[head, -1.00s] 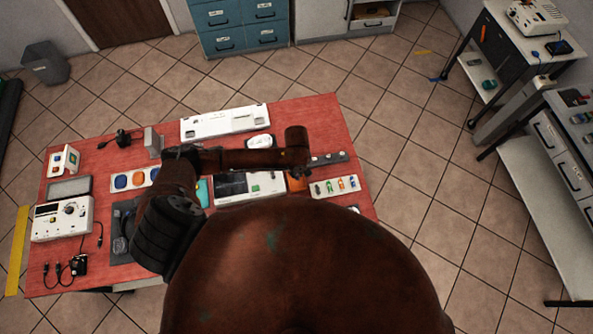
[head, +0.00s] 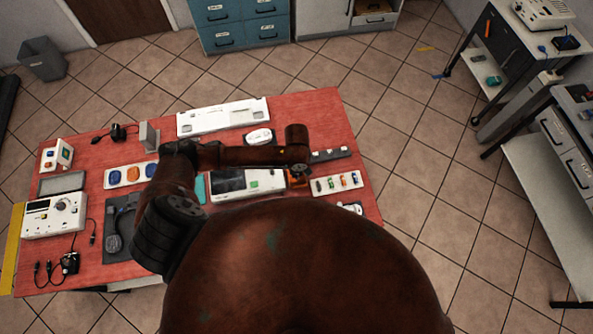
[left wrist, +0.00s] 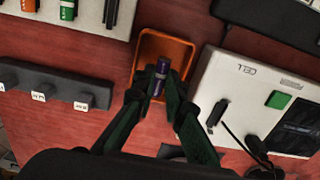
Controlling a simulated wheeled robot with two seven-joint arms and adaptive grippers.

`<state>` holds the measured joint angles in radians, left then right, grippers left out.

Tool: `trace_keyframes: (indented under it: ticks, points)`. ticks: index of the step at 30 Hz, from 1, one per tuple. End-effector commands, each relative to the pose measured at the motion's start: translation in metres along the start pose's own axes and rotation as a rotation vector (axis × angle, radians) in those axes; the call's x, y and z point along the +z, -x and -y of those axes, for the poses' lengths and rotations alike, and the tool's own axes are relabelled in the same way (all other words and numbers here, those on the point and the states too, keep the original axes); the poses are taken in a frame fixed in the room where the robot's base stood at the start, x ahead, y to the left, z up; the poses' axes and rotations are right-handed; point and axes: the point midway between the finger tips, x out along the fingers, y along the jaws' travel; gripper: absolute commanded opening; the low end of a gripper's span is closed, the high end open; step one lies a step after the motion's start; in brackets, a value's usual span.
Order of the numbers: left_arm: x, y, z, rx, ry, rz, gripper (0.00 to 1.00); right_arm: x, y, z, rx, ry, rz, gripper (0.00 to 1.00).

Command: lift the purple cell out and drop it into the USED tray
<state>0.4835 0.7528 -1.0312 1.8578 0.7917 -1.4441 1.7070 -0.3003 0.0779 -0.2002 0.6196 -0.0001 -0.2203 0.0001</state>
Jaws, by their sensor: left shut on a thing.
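The purple cell (left wrist: 160,78) is upright between the fingertips of my left gripper (left wrist: 157,88) in the left wrist view. The gripper is shut on it, over the orange tray (left wrist: 165,45). I cannot tell how high the cell is above the tray floor, and no label shows on the tray. In the head view the tray (head: 296,178) is partly hidden by my left arm, and the cell cannot be made out. The white device (left wrist: 225,75) marked CELL stands just right of the tray in the left wrist view. My right gripper is not in view.
A white rack (head: 335,183) with several coloured cells lies right of the tray in the head view. A dark strip with labelled blocks (left wrist: 45,85) lies left of the tray in the left wrist view. A black cable (left wrist: 232,135) runs by the white device.

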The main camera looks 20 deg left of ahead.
Motion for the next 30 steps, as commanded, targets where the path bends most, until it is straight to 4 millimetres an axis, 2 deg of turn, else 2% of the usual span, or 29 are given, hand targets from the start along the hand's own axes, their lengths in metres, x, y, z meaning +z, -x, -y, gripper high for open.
trace_keyframes:
  ticks: [3, 4, 12, 23, 26, 30]
  points:
    - [0.0, 0.0, 0.0, 0.0, 0.0, 0.0, 0.0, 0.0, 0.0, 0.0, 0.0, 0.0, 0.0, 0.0]
    - [0.0, 0.0, 0.0, 0.0, 0.0, 0.0, 0.13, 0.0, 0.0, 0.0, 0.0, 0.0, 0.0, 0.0]
    - [0.0, 0.0, 0.0, 0.0, 0.0, 0.0, 0.31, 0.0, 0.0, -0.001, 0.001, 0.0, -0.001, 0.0]
    - [0.0, 0.005, 0.0, 0.001, 0.0, 0.0, 0.31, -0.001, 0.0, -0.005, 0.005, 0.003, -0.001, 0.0]
    - [0.0, 0.018, -0.001, 0.003, -0.001, 0.0, 0.31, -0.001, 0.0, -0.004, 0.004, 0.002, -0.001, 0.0]
    - [0.0, 0.047, -0.001, 0.004, -0.001, 0.0, 0.31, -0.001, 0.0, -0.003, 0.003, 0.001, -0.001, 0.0]
